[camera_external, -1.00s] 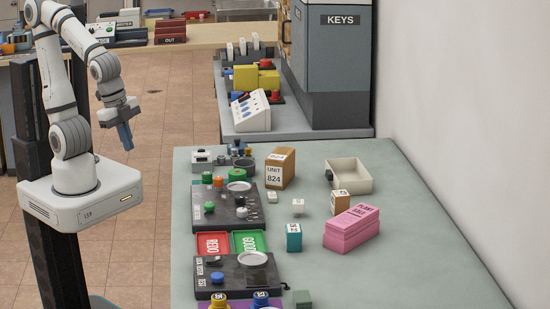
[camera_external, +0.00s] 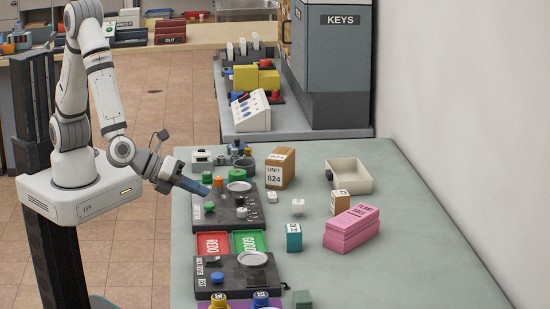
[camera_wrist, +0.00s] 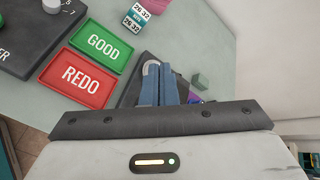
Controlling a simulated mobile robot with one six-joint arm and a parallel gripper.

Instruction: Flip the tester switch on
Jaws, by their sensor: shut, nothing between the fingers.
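A dark panel lettered TEST (camera_external: 235,282) lies at the front of the grey-green table. It bears a blue knob (camera_external: 217,277) and a round metal plate (camera_external: 252,259). A second dark panel (camera_external: 222,217) lies farther back, with a green knob, small light fittings and another round plate. I cannot tell which small part is the tester switch. My gripper (camera_external: 206,190) is shut and empty, its blue fingers reaching over the left edge of the far panel. In the wrist view, my fingers (camera_wrist: 159,74) cover part of the front panel (camera_wrist: 130,92).
A red REDO tray (camera_external: 213,244) and a green GOOD tray (camera_external: 249,242) lie between the panels. A UNIT 824 box (camera_external: 280,168), a teal box (camera_external: 293,237), pink boxes (camera_external: 352,230) and a pale open bin (camera_external: 351,175) stand to the right. Bare table lies beyond them.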

